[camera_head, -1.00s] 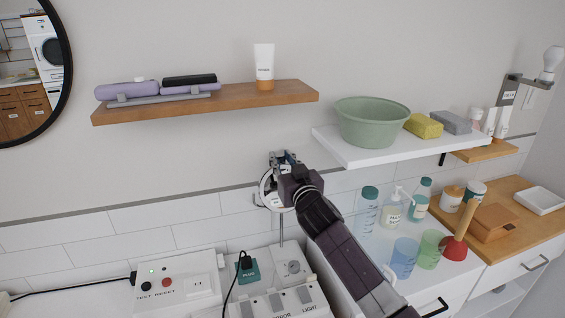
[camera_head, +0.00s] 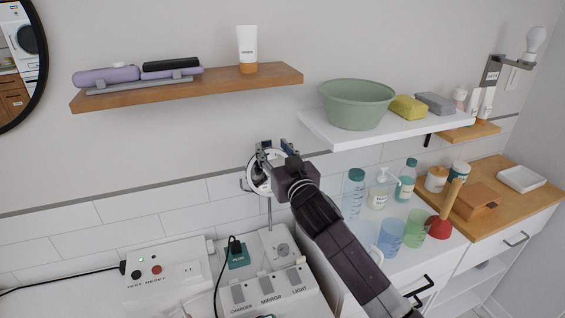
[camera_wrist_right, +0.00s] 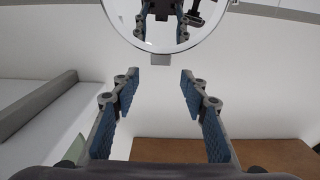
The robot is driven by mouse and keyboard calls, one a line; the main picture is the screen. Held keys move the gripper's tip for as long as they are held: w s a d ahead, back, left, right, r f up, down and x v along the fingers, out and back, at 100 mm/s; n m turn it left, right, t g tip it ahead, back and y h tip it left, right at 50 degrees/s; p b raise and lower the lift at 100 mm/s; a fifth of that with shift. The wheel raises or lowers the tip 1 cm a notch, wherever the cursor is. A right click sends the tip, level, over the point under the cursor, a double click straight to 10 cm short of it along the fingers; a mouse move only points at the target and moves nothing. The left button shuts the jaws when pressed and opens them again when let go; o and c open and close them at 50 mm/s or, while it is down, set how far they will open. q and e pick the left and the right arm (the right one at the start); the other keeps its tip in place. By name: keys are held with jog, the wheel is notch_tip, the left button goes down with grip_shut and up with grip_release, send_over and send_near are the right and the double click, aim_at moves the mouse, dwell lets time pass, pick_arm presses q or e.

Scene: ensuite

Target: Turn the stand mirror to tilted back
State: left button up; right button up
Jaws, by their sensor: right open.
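The stand mirror is a small round mirror (camera_head: 258,178) with a thin pale rim on a slim post, standing on the counter against the tiled wall. In the head view my right gripper (camera_head: 275,147) is at the mirror's upper right edge and hides part of it. In the right wrist view the mirror's rim (camera_wrist_right: 163,50) curves across the top, and its glass reflects the gripper. My right gripper (camera_wrist_right: 160,78) is open there, its blue-padded fingers wide apart with nothing between them, and the rim shows beyond the tips. Contact cannot be told. My left gripper is not in view.
A wooden shelf (camera_head: 205,87) is above the mirror. A white shelf (camera_head: 330,137) with a green basin (camera_head: 357,104) is to the right. Bottles, cups and a plunger (camera_head: 447,212) crowd the right counter.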

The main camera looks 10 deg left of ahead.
jog(key=v, duration=0.7)
jog(key=shift+s, duration=0.1)
jog(key=shift+c, duration=0.3)
